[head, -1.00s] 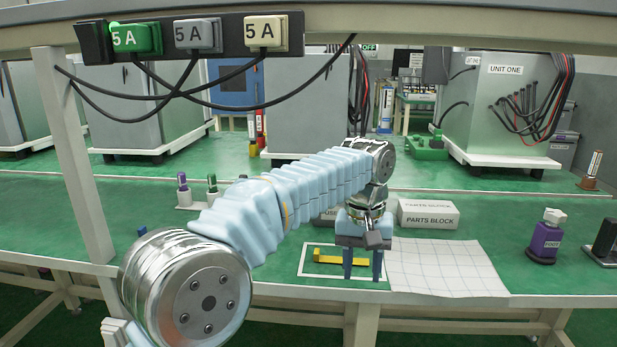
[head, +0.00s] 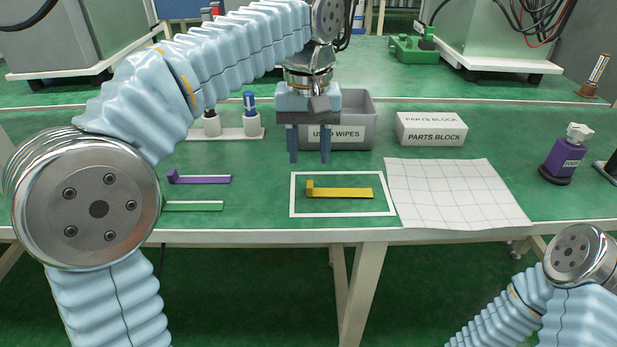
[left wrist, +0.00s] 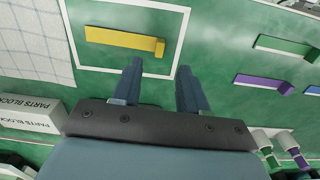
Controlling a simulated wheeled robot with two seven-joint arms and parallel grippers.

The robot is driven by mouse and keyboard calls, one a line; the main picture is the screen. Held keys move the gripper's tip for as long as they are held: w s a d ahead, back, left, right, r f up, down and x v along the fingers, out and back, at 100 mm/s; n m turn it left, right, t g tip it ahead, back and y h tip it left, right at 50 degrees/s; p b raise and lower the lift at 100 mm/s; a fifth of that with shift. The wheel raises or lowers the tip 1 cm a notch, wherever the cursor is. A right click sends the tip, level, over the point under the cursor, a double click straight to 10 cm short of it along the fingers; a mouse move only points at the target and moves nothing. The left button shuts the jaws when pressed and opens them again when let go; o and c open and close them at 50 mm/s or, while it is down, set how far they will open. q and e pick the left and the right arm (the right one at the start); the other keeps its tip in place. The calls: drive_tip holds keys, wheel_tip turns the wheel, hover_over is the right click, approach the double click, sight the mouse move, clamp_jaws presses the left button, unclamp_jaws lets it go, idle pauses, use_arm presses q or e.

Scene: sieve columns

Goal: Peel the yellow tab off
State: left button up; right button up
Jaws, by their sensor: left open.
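The yellow tab (head: 342,193) is a flat strip with a raised block at its left end. It lies inside a white outlined rectangle (head: 293,210) on the green bench, and it also shows in the left wrist view (left wrist: 120,39). My left gripper (head: 310,158) is open and empty, fingers pointing down, above the bench and behind the tab. In the left wrist view the two fingertips (left wrist: 160,68) are apart from the tab, with the raised block just beyond them. My right arm shows at the lower right; its gripper is out of view.
A purple strip (head: 203,180) and a green strip (head: 194,206) lie to the left. A grey wipes bin (head: 355,130) stands behind my left gripper. A white parts block box (head: 430,129), gridded sheet (head: 455,192) and purple bottle (head: 565,155) are to the right.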

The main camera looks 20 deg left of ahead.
sight(310, 184)
use_arm(q)
wheel_tip(310, 184, down, 7)
drive_tip(key=shift+d+r+b, duration=0.1)
drive_tip(key=shift+r+b, duration=0.05)
drive_tip(key=shift+b, duration=0.4)
clamp_jaws()
